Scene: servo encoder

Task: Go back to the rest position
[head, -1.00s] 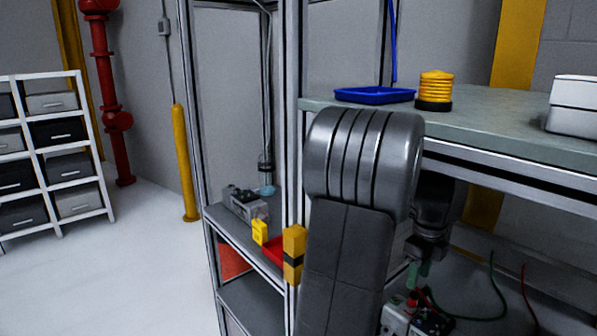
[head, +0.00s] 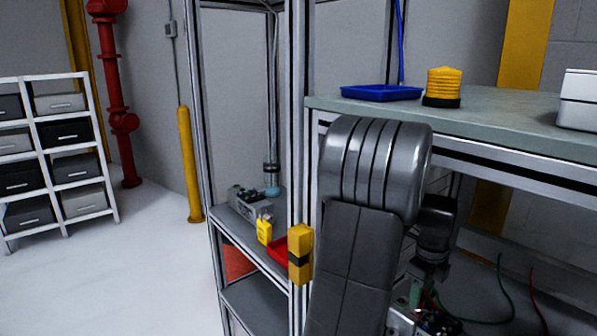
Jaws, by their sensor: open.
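My gripper (head: 420,297) is low at the right, under the green-topped bench, with my grey arm in front of part of it. Its green fingertips show small and apart, close to a device with coloured wires (head: 408,325) at the lower edge of the head view. Nothing can be made out between the fingers. Whether they touch the device cannot be told, since my arm and the picture edge hide much of it.
The bench (head: 500,120) holds a blue tray (head: 381,92), a yellow ribbed stack (head: 442,86) and a white box (head: 580,100). A metal-framed shelf (head: 262,300) with a red bin and yellow items stands left of my arm. Open floor lies farther left.

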